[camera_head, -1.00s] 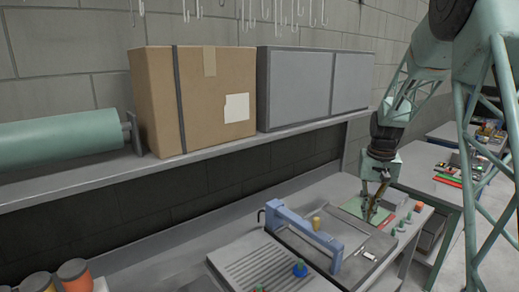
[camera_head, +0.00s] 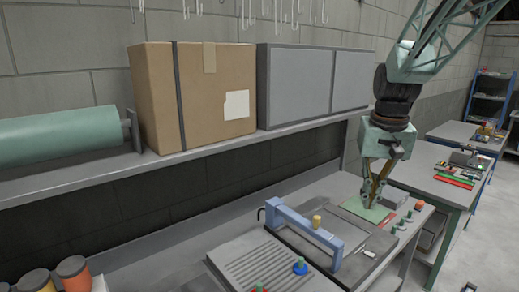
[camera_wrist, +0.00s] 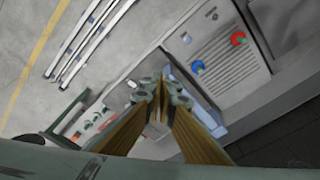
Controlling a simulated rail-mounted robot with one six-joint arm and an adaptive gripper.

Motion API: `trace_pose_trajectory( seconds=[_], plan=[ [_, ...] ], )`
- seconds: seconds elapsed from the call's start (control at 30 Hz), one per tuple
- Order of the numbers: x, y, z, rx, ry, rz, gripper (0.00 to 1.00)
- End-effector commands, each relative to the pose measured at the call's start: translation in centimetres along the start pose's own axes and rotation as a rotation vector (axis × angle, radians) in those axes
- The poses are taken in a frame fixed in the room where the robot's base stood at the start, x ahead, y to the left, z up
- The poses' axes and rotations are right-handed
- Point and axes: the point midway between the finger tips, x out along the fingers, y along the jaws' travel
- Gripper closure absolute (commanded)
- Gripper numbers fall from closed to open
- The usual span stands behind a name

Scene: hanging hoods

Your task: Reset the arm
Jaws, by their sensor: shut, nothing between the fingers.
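My gripper (camera_head: 373,203) points down over the right part of the workbench in the head view, just above or at the green mat (camera_head: 352,208). I cannot tell whether it touches the mat. Its fingers are shut with nothing between them. In the wrist view the gripper (camera_wrist: 160,112) shows its two fingers meeting near the middle of the picture. My arm comes in from the upper right.
A blue frame (camera_head: 300,226) stands on the bench left of my gripper, beside a ribbed plate (camera_head: 255,262). A cardboard box (camera_head: 215,100), a grey cabinet (camera_head: 297,88) and a green roll (camera_head: 60,138) sit on the shelf above. Another table (camera_head: 430,182) stands right.

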Motion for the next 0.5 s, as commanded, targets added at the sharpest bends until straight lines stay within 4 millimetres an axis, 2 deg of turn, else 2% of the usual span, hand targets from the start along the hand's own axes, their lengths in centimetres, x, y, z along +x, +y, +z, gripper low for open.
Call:
trace_pose_trajectory(
  seconds=[0.1, 0.5],
  plan=[
    [-1.6, -0.5, 1.8, -0.011, 0.011, -0.002, 1.0],
    [-5.7, -1.6, 8.0, -0.045, 0.043, -0.008, 1.0]
  ],
)
